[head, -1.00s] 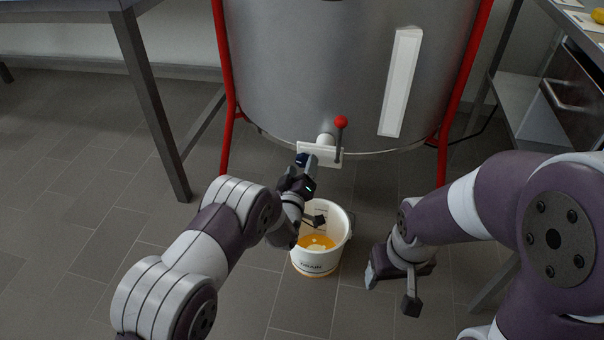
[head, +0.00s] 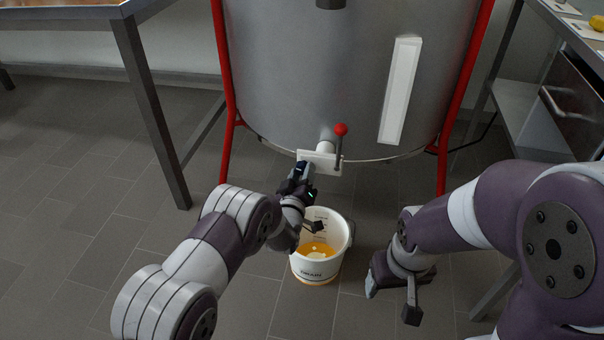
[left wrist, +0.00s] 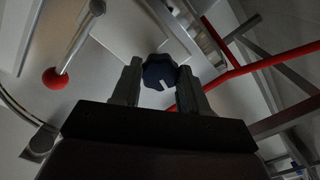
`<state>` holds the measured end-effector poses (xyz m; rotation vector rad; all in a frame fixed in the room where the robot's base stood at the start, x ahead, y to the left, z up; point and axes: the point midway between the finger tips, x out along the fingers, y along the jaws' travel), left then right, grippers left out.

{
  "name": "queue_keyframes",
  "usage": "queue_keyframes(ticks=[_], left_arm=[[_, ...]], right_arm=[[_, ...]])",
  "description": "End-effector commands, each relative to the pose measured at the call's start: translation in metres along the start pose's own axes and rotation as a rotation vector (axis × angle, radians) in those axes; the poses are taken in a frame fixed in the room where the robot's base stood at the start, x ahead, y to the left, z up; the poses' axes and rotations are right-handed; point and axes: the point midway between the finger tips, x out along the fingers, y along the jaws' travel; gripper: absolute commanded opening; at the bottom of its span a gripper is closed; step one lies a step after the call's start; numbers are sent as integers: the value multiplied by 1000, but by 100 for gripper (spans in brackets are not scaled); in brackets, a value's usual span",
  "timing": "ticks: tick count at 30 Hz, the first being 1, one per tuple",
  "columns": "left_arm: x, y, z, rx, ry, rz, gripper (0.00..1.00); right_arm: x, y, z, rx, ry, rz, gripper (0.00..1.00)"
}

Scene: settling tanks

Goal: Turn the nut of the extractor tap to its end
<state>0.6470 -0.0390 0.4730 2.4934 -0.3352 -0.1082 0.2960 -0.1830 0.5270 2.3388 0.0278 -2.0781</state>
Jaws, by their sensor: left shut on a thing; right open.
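The extractor tap (head: 318,160) is a white block low on the front of the steel tank, with a red-knobbed lever (head: 340,131) standing up at its right. Its nut is a dark blue lobed knob with a white mark, seen in the left wrist view (left wrist: 160,71) between my finger tips. My left gripper (head: 301,172) is shut on the nut; in the left wrist view its two fingers (left wrist: 157,88) stand on either side of it. In the head view the gripper mostly hides the nut. My right gripper (head: 388,287) hangs low at the right, apart from the tap, and is open.
A white bucket (head: 333,228) with amber liquid stands on the floor under the tap, close to my left gripper. Red tank legs (head: 226,150) stand either side. A table leg (head: 153,110) is at the left, a steel bench (head: 528,115) at the right.

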Motion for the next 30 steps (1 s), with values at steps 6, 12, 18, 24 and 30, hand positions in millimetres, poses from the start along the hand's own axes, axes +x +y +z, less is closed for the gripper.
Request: queue_keyframes(ticks=[6,12,18,24,30], left_arm=[[0,0,0,168,-2,-1,13],[0,-1,0,359,-2,-1,13],[0,-1,0,549,-3,-1,13],[-1,-1,0,739,-3,0,13],[-1,-2,0,924,-4,0,13]], right_arm=[[-6,0,-1,0,0,0,68],[-11,0,-1,0,0,0,68],[-15,0,-2,0,0,0,68],[-20,0,-2,0,0,0,68],[-23,0,-3,0,0,0,68]])
